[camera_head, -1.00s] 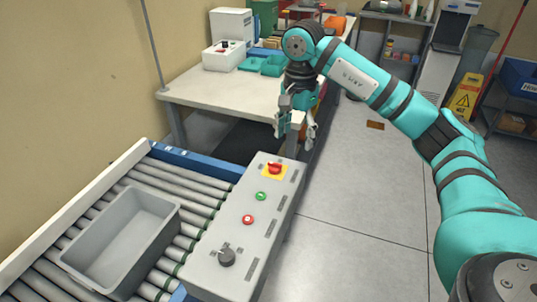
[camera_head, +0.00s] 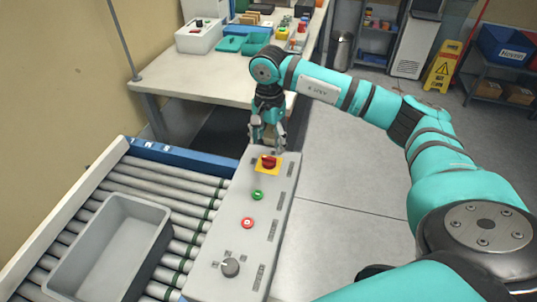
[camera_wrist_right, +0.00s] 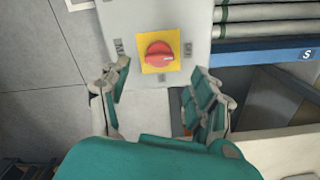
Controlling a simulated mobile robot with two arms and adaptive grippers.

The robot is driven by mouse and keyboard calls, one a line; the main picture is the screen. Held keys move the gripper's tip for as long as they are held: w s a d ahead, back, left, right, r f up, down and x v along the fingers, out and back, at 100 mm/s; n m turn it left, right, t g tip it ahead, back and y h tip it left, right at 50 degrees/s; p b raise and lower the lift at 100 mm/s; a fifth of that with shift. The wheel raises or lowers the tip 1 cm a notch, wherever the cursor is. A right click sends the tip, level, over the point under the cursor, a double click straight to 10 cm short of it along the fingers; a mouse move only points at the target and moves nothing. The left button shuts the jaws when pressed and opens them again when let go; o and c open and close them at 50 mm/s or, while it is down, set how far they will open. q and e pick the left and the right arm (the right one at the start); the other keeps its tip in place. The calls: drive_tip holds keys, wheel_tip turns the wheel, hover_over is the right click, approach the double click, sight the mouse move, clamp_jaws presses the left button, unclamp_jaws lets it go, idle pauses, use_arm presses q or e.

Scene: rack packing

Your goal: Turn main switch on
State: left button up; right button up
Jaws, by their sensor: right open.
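The main switch (camera_head: 268,162) is a red rotary knob on a yellow square plate, at the far end of the grey control panel (camera_head: 233,210). In the right wrist view the red knob (camera_wrist_right: 160,55) sits ahead of the fingertips, its white mark pointing toward the right of the picture. My right gripper (camera_head: 267,146) points down, just beyond the knob in the head view. In the wrist view its open fingers (camera_wrist_right: 163,85) spread to either side below the knob, empty. They do not appear to touch it. My left gripper is not in view.
The panel also has a green button (camera_head: 257,195), a red button (camera_head: 247,223) and a grey rotary knob (camera_head: 230,267). A grey tote (camera_head: 155,215) sits on the roller conveyor (camera_head: 185,180) to the left. A white table (camera_head: 190,85) stands behind.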

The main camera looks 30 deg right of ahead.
sight(269, 158)
wheel_tip(269, 158, down, 7)
drive_tip(key=shift+p, duration=0.45)
drive_tip(key=c, duration=1.1)
drive_tip(key=shift+c, duration=0.2)
